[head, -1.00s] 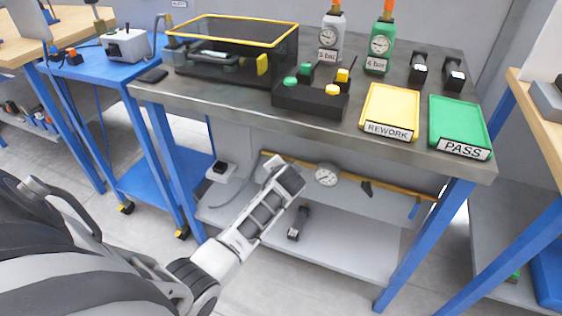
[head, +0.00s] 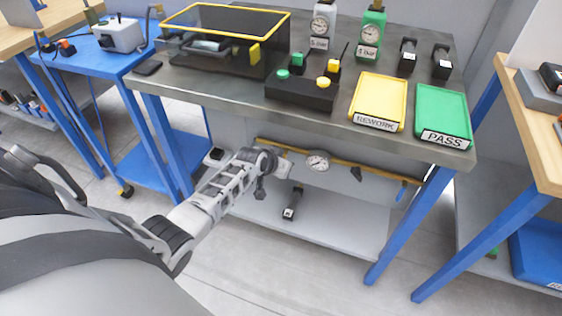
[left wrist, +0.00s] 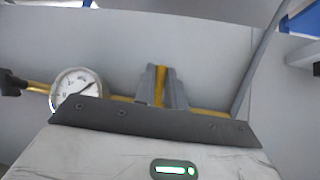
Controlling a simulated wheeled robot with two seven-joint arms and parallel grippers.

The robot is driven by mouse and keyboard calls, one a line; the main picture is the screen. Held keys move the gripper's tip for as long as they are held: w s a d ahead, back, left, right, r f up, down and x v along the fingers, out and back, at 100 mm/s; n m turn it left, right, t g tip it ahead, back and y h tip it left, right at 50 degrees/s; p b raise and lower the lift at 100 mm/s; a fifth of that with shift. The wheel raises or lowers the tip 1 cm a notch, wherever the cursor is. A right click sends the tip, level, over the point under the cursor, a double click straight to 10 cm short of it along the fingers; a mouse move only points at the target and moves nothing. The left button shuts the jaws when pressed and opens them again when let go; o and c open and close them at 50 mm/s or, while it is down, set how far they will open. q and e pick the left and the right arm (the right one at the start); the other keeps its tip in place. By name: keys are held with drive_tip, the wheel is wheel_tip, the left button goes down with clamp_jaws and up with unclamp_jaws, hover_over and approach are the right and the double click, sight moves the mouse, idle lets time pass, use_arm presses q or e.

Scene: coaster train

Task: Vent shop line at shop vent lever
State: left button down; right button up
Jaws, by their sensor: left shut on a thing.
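A yellow air pipe (head: 338,160) with a round white gauge (head: 318,160) runs along the panel below the bench top. My left gripper (head: 284,166) is at the pipe, just left of the gauge. In the left wrist view, my left gripper (left wrist: 160,88) has its grey fingers shut on a narrow yellow lever (left wrist: 160,82) standing across the pipe line. The gauge (left wrist: 77,90) shows left of the fingers there. The fingers hide most of the lever, and no label on it is readable. My right gripper is out of view.
The bench top (head: 235,100) above carries a yellow-framed box (head: 225,40), a button box (head: 302,90), a REWORK tray (head: 380,98) and a PASS tray (head: 443,110). A dark tool (head: 292,203) lies on the lower shelf (head: 325,225). Blue legs (head: 408,225) bound the space.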

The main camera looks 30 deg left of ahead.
use_arm(q)
drive_tip(key=shift+r, duration=0.1)
idle(0.4)
drive_tip(key=c, duration=1.5)
unclamp_jaws()
drive_tip(key=shift+o, duration=0.2)
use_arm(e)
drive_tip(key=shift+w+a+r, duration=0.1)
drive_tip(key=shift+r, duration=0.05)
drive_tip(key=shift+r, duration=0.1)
use_arm(q)
drive_tip(key=p+v, duration=0.4)
drive_tip(key=v, duration=1.2)
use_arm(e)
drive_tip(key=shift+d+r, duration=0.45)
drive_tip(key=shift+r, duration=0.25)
use_arm(q)
drive_tip(key=shift+a, duration=0.1)
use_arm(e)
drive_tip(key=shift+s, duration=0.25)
